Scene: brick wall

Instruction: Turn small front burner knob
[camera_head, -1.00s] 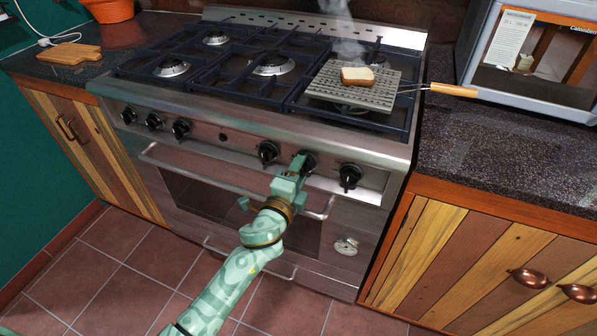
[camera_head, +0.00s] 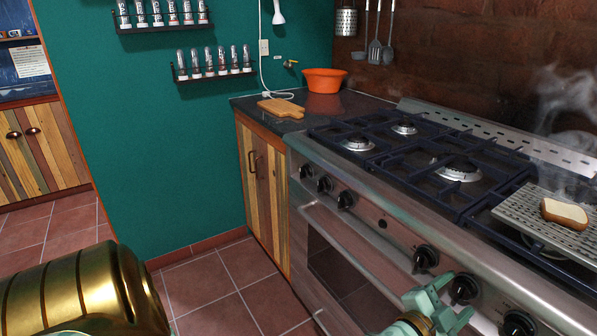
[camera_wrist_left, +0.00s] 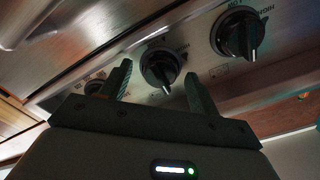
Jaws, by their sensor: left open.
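Black burner knobs line the steel front of the stove. My left gripper (camera_head: 449,302) is open at the knob (camera_head: 463,288) second from the right of those in view. In the left wrist view this knob (camera_wrist_left: 160,66) appears between the two spread fingers (camera_wrist_left: 158,72), with its pointer down and slightly right. I cannot tell whether the fingers touch it. Neighbouring knobs show on either side, one at the right (camera_wrist_left: 238,34) and one partly behind the left finger (camera_wrist_left: 95,87). I cannot tell which knob is marked for the small front burner. My right gripper is not in view.
A smoking griddle (camera_head: 517,212) with a bread slice (camera_head: 564,213) sits on the stove's right side. The oven handle (camera_head: 360,253) runs below the knobs. An orange bowl (camera_head: 324,80) and a cutting board (camera_head: 281,108) stand on the counter. Floor left of the stove is clear.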

